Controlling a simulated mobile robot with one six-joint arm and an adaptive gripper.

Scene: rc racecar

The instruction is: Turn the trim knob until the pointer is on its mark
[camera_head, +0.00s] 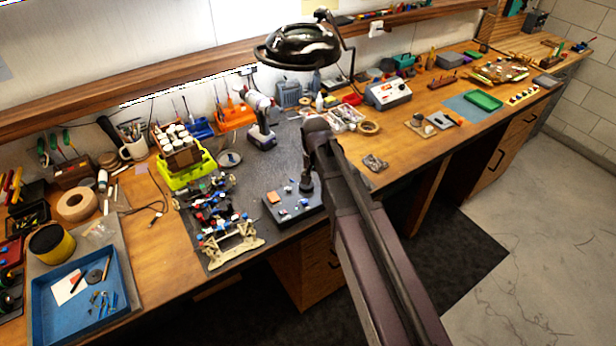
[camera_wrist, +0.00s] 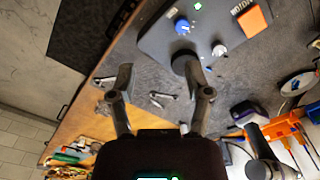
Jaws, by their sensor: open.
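A dark control box (camera_head: 290,213) lies on the grey mat in the head view, below the end of my arm. In the wrist view the box (camera_wrist: 160,40) carries a blue knob (camera_wrist: 182,26), a white knob (camera_wrist: 219,50), an orange square (camera_wrist: 252,21) and lettering reading "MOTOR". I cannot tell for sure which is the trim knob, and no pointer or mark is readable. My gripper (camera_wrist: 156,66) is open with nothing between its fingers. One fingertip overlaps the box's edge near the knobs in the picture; contact is unclear. In the head view my arm hides part of the box.
Car chassis parts (camera_head: 215,215) lie left of the box. A yellow-green rack (camera_head: 185,172) and a cordless drill (camera_head: 262,130) stand behind. A lamp (camera_head: 300,48) hangs above. A small metal part (camera_head: 375,162) lies to the right, where some bench top is bare.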

